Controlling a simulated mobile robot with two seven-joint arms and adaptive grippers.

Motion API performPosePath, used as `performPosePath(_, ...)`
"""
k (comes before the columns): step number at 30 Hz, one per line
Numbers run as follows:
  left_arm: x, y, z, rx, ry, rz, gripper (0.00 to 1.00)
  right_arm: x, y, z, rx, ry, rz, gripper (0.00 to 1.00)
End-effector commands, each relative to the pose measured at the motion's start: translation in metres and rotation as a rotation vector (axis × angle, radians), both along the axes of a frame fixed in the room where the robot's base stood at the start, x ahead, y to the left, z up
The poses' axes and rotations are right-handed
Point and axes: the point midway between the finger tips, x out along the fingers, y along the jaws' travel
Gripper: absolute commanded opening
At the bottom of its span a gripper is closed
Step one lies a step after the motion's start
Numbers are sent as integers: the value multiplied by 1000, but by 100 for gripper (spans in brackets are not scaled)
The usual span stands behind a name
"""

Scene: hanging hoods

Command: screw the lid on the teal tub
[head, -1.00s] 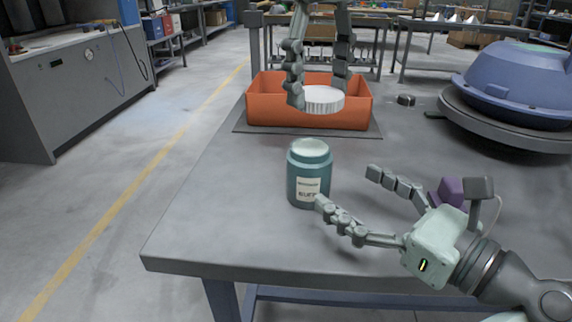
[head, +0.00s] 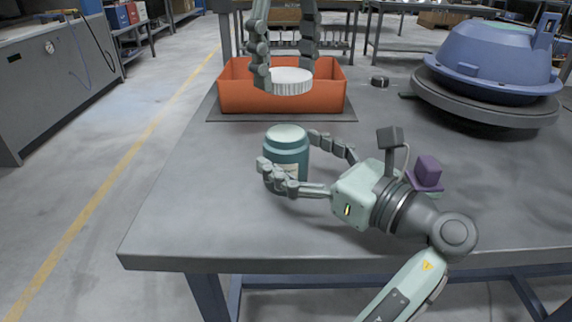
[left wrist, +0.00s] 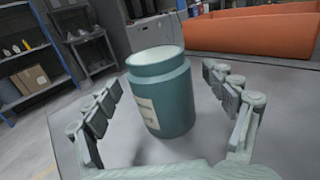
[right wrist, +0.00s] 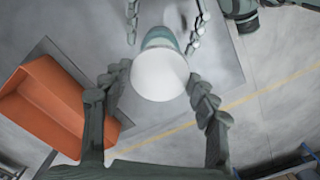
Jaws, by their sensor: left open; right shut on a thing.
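The teal tub (head: 288,146) stands upright on the grey table, a label on its side and its pale top without a lid. My left gripper (head: 290,155) is open, its fingers on either side of the tub; in the left wrist view the tub (left wrist: 165,95) stands between the fingers with gaps visible. My right gripper (head: 285,72) is shut on the white ribbed lid (head: 291,82), held in the air above and beyond the tub. In the right wrist view the lid (right wrist: 160,74) partly hides the tub (right wrist: 158,36).
An orange bin (head: 235,95) stands on a dark mat (head: 222,115) behind the tub. A purple block (head: 428,172) sits right of my left wrist. A large blue domed part (head: 490,60) and a small dark round piece (head: 379,81) lie farther back. The table's left front is clear.

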Motion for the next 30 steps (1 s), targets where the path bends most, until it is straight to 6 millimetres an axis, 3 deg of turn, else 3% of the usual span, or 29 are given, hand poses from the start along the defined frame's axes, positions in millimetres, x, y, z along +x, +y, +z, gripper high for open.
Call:
performPosePath(9,34,34,0,-1,1,0,84,0,0,0,0,0,0,44)
performPosePath(23,41,41,0,0,0,-1,84,0,0,0,0,0,0,44)
performPosePath(30,41,41,0,0,0,-1,54,0,0,0,0,0,0,44)
